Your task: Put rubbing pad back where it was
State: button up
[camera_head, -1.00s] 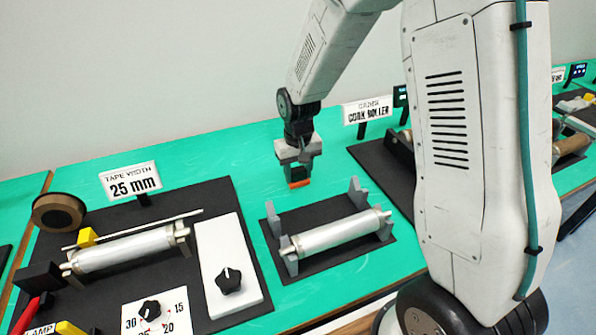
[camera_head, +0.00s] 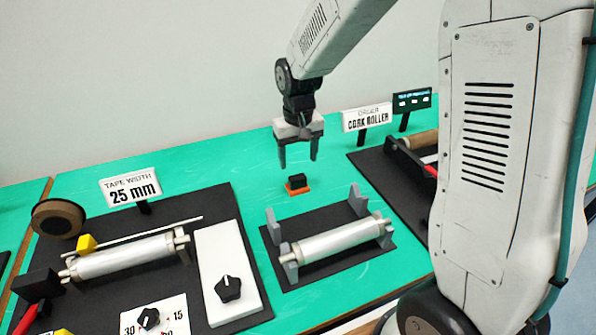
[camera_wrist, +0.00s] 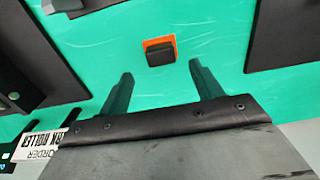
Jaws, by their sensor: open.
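The rubbing pad (camera_head: 297,183), a small black block with an orange base, lies on the green table behind the roller stand. In the wrist view the pad (camera_wrist: 160,50) lies beyond my fingertips, with clear green around it. My gripper (camera_head: 298,165) is open and empty, pointing down above and slightly behind the pad. In the wrist view the two fingers of my gripper (camera_wrist: 160,65) are spread wide, with nothing between them.
A silver roller (camera_head: 338,239) rests on a stand with grey posts in front of the pad. To the left are the tape width station (camera_head: 222,190) and its sign (camera_head: 131,186). The cork roller sign (camera_head: 367,118) stands to the right. Green table around the pad is free.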

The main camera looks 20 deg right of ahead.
aim_at(298, 178)
jog(key=s+d+r, duration=0.2)
jog(key=s+r, duration=1.2)
jog(key=s+d+r+t, duration=0.1)
jog(key=s, duration=1.3)
jog(key=shift+s+r, duration=0.2)
jog(key=shift+s, duration=0.2)
